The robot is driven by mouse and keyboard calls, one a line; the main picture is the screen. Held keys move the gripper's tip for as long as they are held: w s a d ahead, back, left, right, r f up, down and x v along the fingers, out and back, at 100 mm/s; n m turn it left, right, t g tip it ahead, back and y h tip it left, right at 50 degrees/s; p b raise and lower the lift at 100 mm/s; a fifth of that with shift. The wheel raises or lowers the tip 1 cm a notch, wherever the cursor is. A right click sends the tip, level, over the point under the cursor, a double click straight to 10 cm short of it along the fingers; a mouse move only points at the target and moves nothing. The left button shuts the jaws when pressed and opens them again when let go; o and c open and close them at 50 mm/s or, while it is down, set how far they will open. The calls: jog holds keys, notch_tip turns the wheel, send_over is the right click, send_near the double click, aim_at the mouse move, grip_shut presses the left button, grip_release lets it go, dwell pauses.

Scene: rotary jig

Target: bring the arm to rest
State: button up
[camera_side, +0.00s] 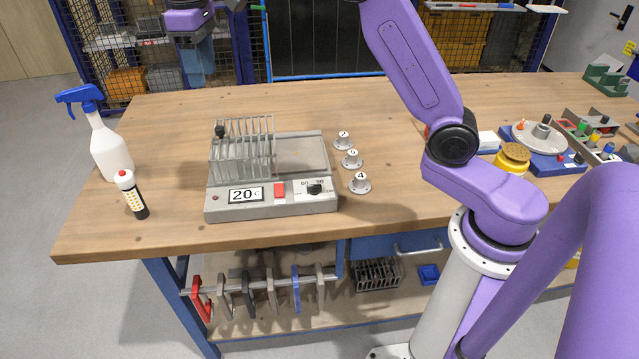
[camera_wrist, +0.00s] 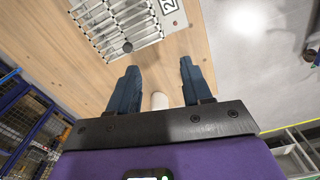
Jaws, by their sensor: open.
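My gripper (camera_wrist: 158,78) shows in the wrist view with its two dark fingers spread apart. A small white rounded thing shows low between the fingers; I cannot tell what it is or how near it is. In the side view my arm rises over the bench and runs out of the top of the picture. A purple part of it shows at the top left, above the back of the bench. The wooden bench (camera_side: 400,110) lies below.
A grey heater (camera_side: 270,207) carries a rack of clear plates (camera_side: 240,150); it also shows in the wrist view (camera_wrist: 160,33). Numbered weights (camera_side: 352,160) stand beside it. A spray bottle (camera_side: 110,150) and small bottle (camera_side: 131,195) stand left. A blue jig (camera_side: 560,160) sits right.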

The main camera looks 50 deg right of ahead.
jog(key=s+d+f+n, duration=0.1)
jog(key=s+f+n, duration=0.15)
jog(key=s, duration=1.15)
jog(key=s+d+f+n, duration=0.15)
jog(key=s+f, duration=0.25)
jog(key=s, duration=1)
jog(key=s+d+f+n, duration=0.2)
jog(key=s+d+f, duration=0.3)
jog(key=s, duration=0.5)
jog(key=shift+d+f, duration=0.35)
jog(key=shift+d, duration=0.45)
